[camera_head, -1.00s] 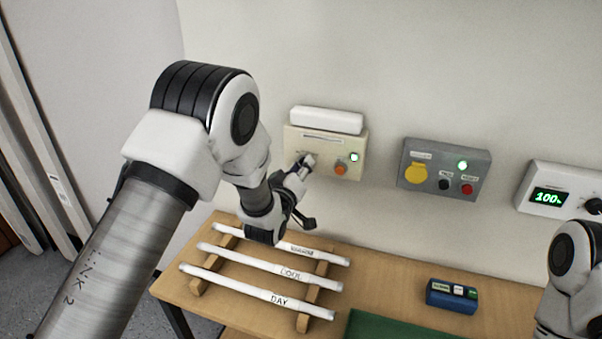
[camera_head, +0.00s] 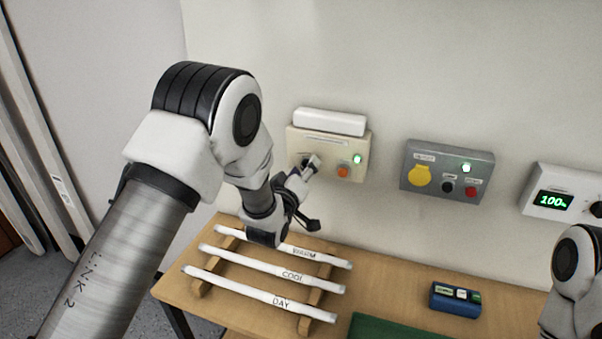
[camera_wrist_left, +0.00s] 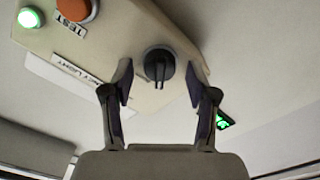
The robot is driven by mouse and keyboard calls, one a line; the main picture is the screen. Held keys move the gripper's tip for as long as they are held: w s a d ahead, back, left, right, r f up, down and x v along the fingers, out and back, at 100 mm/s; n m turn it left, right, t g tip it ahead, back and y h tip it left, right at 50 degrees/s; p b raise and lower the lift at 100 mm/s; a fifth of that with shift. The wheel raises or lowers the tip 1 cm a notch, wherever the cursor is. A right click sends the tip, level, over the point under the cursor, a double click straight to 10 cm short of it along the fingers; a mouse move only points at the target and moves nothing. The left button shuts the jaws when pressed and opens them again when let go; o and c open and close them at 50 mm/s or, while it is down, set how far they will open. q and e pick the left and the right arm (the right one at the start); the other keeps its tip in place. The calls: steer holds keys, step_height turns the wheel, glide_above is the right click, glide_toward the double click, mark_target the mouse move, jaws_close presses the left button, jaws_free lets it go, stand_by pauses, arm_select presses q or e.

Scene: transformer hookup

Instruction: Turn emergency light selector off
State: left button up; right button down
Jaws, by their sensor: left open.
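The emergency light unit (camera_head: 328,146) is a cream box on the wall with a white lamp bar (camera_head: 330,122) on top. Its face has a lit green light (camera_head: 357,159) and an orange button (camera_head: 343,171). In the left wrist view the black selector knob (camera_wrist_left: 159,67) lies between the fingertips of my left gripper (camera_wrist_left: 160,82). The fingers are open, one on each side, with a gap to the knob. In the head view my left gripper (camera_head: 308,169) is at the left of the box's face and partly hides the knob. My right gripper is out of view.
A grey panel (camera_head: 447,171) with a yellow knob and a white box (camera_head: 563,192) reading 100% hang to the right. Below, labelled white tubes (camera_head: 262,288) rest on a wooden rack. A blue box (camera_head: 455,299) and green mat (camera_head: 395,328) are on the table.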

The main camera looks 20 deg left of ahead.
arm_select(q)
steer(key=s, duration=1.1)
steer(key=shift+s+a, duration=0.2)
steer(key=shift+s, duration=0.2)
